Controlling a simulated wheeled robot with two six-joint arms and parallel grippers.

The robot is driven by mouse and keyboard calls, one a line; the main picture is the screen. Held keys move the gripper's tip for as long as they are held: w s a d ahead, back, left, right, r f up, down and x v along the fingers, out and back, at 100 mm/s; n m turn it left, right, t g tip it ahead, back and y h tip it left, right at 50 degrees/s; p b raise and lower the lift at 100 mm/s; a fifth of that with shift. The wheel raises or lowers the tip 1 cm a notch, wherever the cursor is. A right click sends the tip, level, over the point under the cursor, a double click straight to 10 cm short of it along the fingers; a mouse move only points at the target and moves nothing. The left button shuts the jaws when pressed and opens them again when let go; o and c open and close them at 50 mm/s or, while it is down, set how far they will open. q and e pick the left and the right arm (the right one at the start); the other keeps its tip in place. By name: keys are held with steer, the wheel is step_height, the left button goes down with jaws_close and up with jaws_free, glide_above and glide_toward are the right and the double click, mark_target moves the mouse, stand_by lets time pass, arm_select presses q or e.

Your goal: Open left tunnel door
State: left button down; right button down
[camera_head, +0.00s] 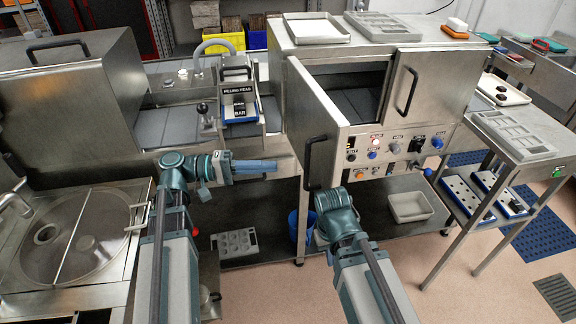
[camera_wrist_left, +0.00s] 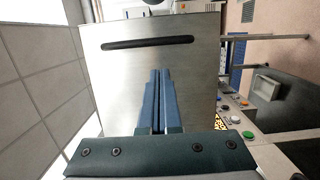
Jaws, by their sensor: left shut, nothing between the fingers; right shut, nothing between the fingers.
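The left tunnel door (camera_head: 312,125) is a steel panel that stands swung wide open toward me, with the dark tunnel inside (camera_head: 350,85) showing beside it. Its black bar handle (camera_head: 314,163) is on the face turned to the left. My left gripper (camera_head: 274,166) is shut and empty, left of this door and pointing at its handle face. In the left wrist view the blue fingers (camera_wrist_left: 160,72) are together in front of the panel (camera_wrist_left: 115,75), with the handle (camera_wrist_left: 148,42) beyond their tips. My right gripper (camera_head: 334,200) is low near the door's bottom edge, its fingers largely hidden.
The right tunnel door (camera_head: 428,85) is closed. A button panel (camera_head: 385,152) lies below the opening. A filling head (camera_head: 240,100) stands left of the tunnel. A steel side table (camera_head: 515,138) is at the right. A grey bin (camera_head: 410,207) sits on the lower shelf.

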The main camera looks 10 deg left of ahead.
arm_select(q)
steer(key=shift+s+a, duration=0.2)
steer(key=shift+a, duration=1.05)
steer(key=shift+s+a, duration=0.2)
steer(key=shift+a, duration=1)
steer(key=s+d+f+m+g+y, duration=0.1)
steer(key=s+d+f+g+y, duration=0.15)
steer(key=d+f, duration=0.25)
steer(key=s+d+f+g+y, duration=0.1)
steer(key=d+f+y, duration=0.2)
steer(key=d+f, duration=0.25)
steer(key=s+d+f+m+y, duration=0.1)
steer(key=s+f+m+y, duration=0.3)
steer(key=f+y, duration=0.7)
steer(key=shift+s+f+m+y, duration=0.15)
steer(key=shift+s+m+y, duration=0.15)
steer(key=shift+s+y, duration=0.8)
steer(key=shift+w+t+y, duration=0.25)
